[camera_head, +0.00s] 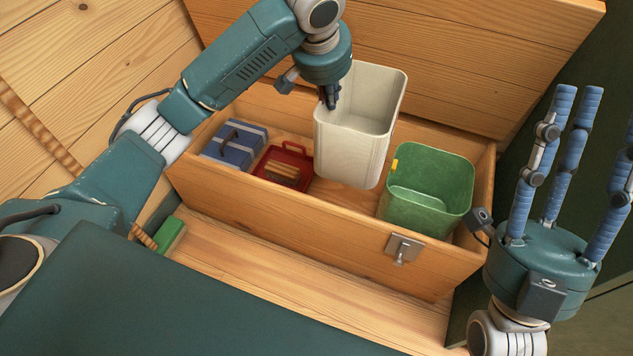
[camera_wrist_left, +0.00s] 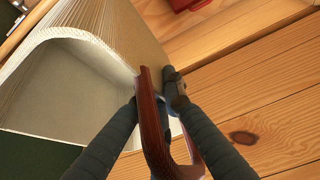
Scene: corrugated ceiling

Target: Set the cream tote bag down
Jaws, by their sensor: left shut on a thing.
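The cream tote bag (camera_head: 352,153) looks like a tall open-topped box and is upright in the head view. It is over the middle of the open wooden chest (camera_head: 300,212), between a red case and a green bin. I cannot tell whether its base touches the chest floor. My left gripper (camera_head: 330,100) is at the tote's upper left rim, pointing down. In the left wrist view, its dark fingers close around a reddish-brown handle (camera_wrist_left: 151,125) beside the cream wall (camera_wrist_left: 122,40). My right gripper (camera_head: 565,110) is open and empty, with its blue fingers pointing up at the right.
In the chest, a blue case (camera_head: 235,143) and the red case (camera_head: 283,168) lie left of the tote. The green bin (camera_head: 428,190) stands on the right. The raised lid (camera_head: 450,60) is behind. A green block (camera_head: 170,235) lies outside the chest's front left.

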